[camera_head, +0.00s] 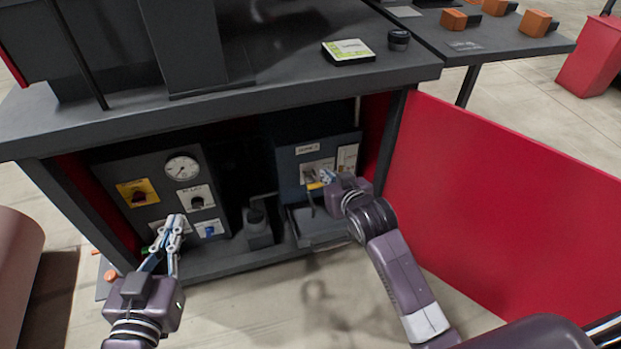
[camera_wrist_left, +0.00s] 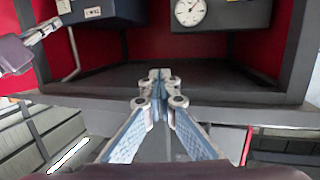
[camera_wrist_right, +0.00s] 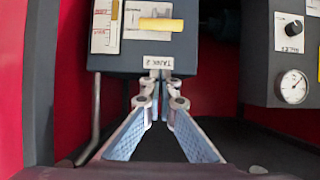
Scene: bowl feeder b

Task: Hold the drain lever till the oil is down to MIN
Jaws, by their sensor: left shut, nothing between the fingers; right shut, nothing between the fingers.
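The blue-grey tank box (camera_head: 288,184) stands in the right part of the open cabinet; its label reads TANK 2 in the right wrist view (camera_wrist_right: 157,63). A yellow lever (camera_wrist_right: 161,24) lies level across a white plate on its front; its end also shows in the head view (camera_head: 315,186). A narrow gauge plate (camera_wrist_right: 105,25) is beside it; its oil level and marks are too small to read. My right gripper (camera_head: 326,176) is shut and empty, close to the lever; contact cannot be told. My left gripper (camera_head: 175,224) is shut and empty before the left panel.
The left panel (camera_head: 160,215) carries a round dial gauge (camera_head: 182,167), a yellow-plated switch (camera_head: 139,192) and a knob (camera_head: 197,202). A dark container (camera_head: 258,229) stands between panel and tank. The red door (camera_head: 500,200) is open at the right. The tabletop (camera_head: 240,100) overhangs the cabinet.

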